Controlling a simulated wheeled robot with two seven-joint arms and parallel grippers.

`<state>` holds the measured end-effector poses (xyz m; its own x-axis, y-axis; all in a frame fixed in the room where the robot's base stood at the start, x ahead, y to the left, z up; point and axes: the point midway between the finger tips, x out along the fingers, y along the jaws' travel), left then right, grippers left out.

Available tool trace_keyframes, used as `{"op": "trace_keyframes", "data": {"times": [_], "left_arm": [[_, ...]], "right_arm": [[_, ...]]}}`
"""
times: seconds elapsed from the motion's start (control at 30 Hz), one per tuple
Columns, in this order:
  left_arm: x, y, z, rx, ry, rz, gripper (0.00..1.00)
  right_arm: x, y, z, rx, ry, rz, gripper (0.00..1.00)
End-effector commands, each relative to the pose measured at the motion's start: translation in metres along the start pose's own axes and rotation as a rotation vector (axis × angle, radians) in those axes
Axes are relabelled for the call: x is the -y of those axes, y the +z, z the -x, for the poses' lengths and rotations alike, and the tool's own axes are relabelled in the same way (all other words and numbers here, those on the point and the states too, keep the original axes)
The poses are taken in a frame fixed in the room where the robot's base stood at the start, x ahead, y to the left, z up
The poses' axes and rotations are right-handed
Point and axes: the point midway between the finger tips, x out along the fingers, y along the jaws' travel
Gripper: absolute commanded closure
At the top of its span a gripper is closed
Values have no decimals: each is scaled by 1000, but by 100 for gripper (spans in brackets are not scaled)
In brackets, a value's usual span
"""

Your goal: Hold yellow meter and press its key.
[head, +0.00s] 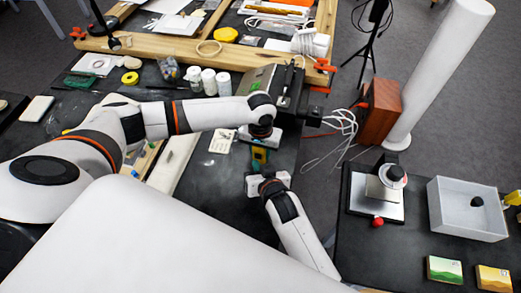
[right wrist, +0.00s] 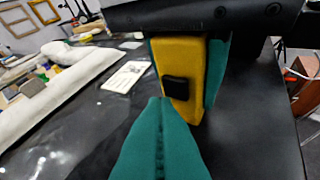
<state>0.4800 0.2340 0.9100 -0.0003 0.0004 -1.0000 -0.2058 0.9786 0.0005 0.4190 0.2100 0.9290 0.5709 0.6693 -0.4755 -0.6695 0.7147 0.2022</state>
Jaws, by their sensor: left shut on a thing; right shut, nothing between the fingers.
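The yellow meter (right wrist: 190,60) is held upright between the teal fingers of my left gripper (head: 258,146); in the head view the meter (head: 260,155) shows only as a small yellow patch. Its black key (right wrist: 178,88) faces the right wrist camera. My right gripper (right wrist: 158,102) is shut and empty, its teal fingertips pointing at the meter just below and left of the key. In the head view my right gripper (head: 257,168) is close in front of the meter. I cannot tell whether its tips touch the meter. The left gripper's dark body covers the meter's top.
The black bench (head: 215,186) lies beneath, with a white card (right wrist: 124,76) left of the meter. White bottles (head: 208,82) and a dark machine (head: 285,85) stand behind. A side table holds a grey open box (head: 466,218) at right. Floor shows between the tables.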

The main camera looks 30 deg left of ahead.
Motion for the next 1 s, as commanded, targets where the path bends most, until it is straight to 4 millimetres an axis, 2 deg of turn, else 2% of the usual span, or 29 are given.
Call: {"op": "trace_keyframes", "data": {"times": [0.37, 0.8, 1.0], "left_arm": [[0, 0, 0, 0, 0, 0, 88], [0, 0, 0, 0, 0, 0, 88], [0, 0, 0, 0, 0, 0, 88]], "right_arm": [[-3, -4, 4, -2, 0, -1, 100], [-25, -27, 35, -2, 0, -2, 100], [-30, -32, 42, -2, -1, 0, 100]]}}
